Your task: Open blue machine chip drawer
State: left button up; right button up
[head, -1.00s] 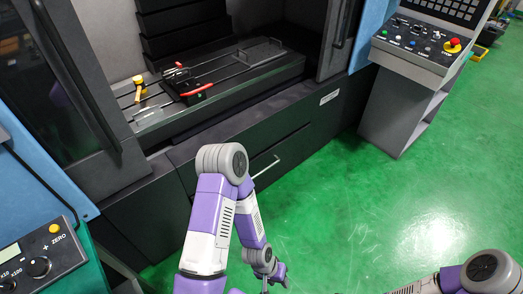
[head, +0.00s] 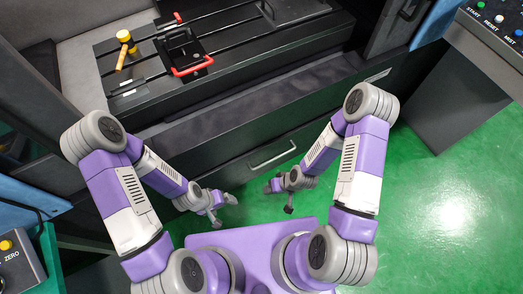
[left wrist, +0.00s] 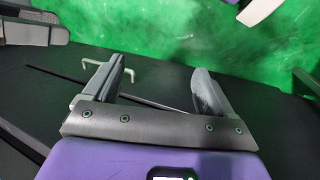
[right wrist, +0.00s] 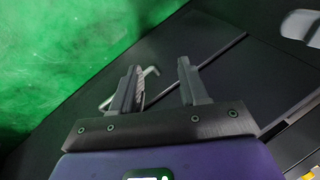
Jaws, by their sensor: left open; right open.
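The chip drawer (head: 235,173) is a dark front panel low on the machine, with a pale bar handle (head: 272,156). The drawer looks shut, its front flush with the panel. My left gripper (head: 226,206) is open and empty, in front of the drawer and left of the handle. My right gripper (head: 278,196) is open and empty, just below the handle in the head view. In the left wrist view the handle (left wrist: 90,63) is partly hidden behind the left finger. In the right wrist view the handle (right wrist: 151,71) is partly behind the left finger. Neither gripper visibly touches it.
Above the drawer, the machine bed (head: 230,82) holds a black device with a red handle (head: 193,69) and a yellow mallet (head: 124,45). A control console (head: 490,50) stands at the right. A grey control box (head: 18,262) is at lower left. Green floor (head: 430,200) is clear at right.

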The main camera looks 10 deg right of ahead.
pick_arm(q)
jog(key=shift+o, duration=1)
jog(key=f+b, duration=0.4)
jog(key=f, duration=0.1)
jog(key=shift+s+d+f, duration=0.1)
jog(key=shift+s, duration=0.1)
pick_arm(e)
jog(key=w+d+f+n+t, duration=0.1)
jog(key=w+f+n+t, duration=0.2)
jog(key=w+f+n, duration=0.5)
jog(key=n+t+y+b, duration=0.1)
jog(key=n+t+b, duration=0.95)
jog(key=n, duration=0.25)
send_near(274, 158)
jog(key=w+f, duration=0.1)
jog(key=w, duration=0.2)
jog(key=shift+n+g, duration=0.25)
jog(key=shift+n, duration=0.15)
jog(key=b+x, duration=0.1)
jog(key=x, duration=0.1)
jog(key=b+x, duration=0.1)
jog(key=x, duration=0.2)
jog(key=b+x, duration=0.2)
jog(key=shift+a+f, duration=0.1)
jog(key=shift+a, duration=0.2)
pick_arm(q)
notch_tip(274, 158, down, 14)
jog(key=shift+f, duration=0.15)
pick_arm(e)
grip_shut()
